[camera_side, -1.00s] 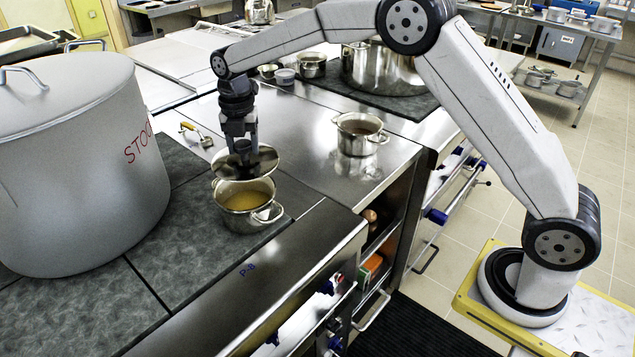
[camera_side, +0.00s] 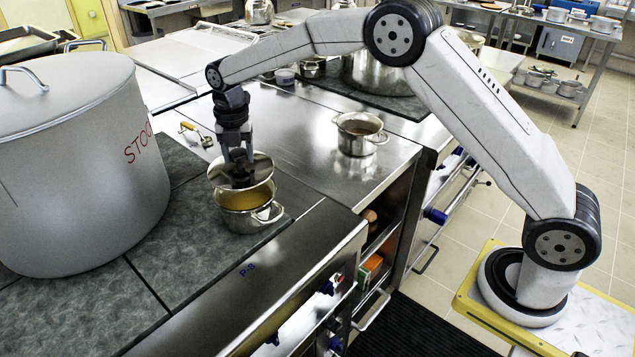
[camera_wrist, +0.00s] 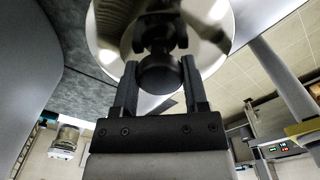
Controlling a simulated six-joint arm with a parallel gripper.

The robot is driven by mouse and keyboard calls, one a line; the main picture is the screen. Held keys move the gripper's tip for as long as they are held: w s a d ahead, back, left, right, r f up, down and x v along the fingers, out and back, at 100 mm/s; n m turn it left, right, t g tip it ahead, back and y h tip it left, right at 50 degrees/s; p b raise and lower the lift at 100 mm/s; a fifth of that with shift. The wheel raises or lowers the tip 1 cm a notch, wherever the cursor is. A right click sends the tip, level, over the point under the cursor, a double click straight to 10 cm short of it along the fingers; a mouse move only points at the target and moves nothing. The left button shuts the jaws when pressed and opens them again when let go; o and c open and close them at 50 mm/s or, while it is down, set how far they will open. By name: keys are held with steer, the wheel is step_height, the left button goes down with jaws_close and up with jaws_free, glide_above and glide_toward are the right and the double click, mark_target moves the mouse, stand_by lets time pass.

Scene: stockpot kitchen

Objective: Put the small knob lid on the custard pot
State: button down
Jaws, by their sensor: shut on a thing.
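My gripper (camera_side: 238,180) is shut on the knob of the small lid (camera_side: 261,170) and holds it above the custard pot (camera_side: 243,222). The lid is a shiny steel disc, tilted in the side view. The custard pot is a small steel pot with side handles and yellow custard in it; the custard shows below the lid's near edge. In the wrist view the lid (camera_wrist: 213,25) fills the top, with its black knob between the fingers of my gripper (camera_wrist: 160,75). I cannot tell whether the lid touches the pot's back rim.
A large stockpot (camera_side: 75,170) stands to the left. A second small pot (camera_side: 358,135) with brown contents stands on the steel counter to the right. A yellow-handled tool (camera_side: 196,132) lies behind the custard pot. The steel counter between the pots is clear.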

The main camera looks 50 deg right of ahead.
mark_target(241, 167)
steer(key=shift+f, duration=2.1)
steer(key=shift+f, duration=0.65)
stand_by(0.6)
jaws_free()
steer(key=shift+r, duration=0.1)
steer(key=shift+r, duration=3.85)
